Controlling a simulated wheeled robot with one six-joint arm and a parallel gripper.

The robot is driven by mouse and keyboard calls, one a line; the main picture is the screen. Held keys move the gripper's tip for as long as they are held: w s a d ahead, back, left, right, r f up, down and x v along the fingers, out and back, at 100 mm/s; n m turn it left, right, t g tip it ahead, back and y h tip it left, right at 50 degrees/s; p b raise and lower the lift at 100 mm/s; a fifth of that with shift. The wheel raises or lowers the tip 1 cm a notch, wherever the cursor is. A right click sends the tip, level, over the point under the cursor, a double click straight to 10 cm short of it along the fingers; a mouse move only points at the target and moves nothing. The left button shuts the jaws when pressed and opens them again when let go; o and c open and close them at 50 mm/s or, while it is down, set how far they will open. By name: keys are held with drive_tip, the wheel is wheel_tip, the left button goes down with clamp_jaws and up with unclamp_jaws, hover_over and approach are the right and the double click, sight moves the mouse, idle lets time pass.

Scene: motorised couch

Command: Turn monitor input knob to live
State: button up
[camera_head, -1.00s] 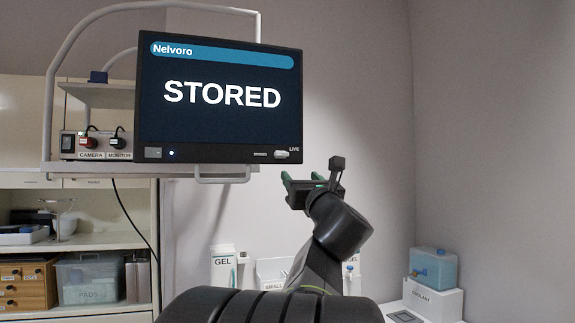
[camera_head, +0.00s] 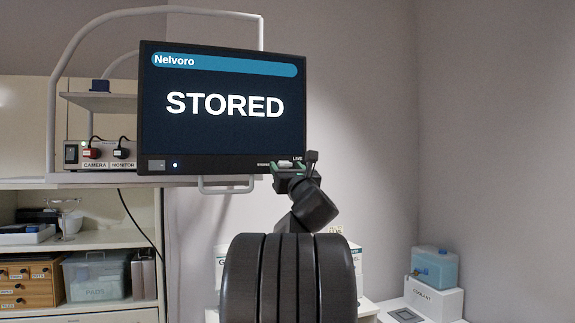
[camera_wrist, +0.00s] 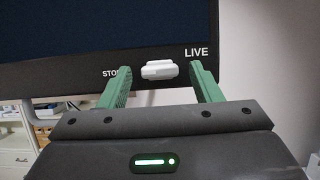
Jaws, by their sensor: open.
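The monitor (camera_head: 220,135) shows "STORED" in white on a dark screen. Its input knob (camera_wrist: 159,70) is a white elongated handle on the lower bezel, lying roughly level between the partly hidden "STORED" label on the left and the "LIVE" label on the right. In the head view the knob (camera_head: 284,163) is small and partly hidden by my gripper. My gripper (camera_wrist: 160,85) is open, its green fingers on either side of the knob, with gaps seen between. In the head view my gripper (camera_head: 287,168) is at the monitor's lower right corner. Contact cannot be told.
A tubular frame (camera_head: 226,186) runs below the monitor. A box with camera and monitor plugs (camera_head: 106,154) stands on the shelf at left. A blue container sits on a coolant box (camera_head: 434,300) at lower right. The wall right of the monitor is clear.

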drive_tip(key=shift+c, duration=0.2)
drive_tip(key=c, duration=1)
drive_tip(key=shift+o, duration=0.3)
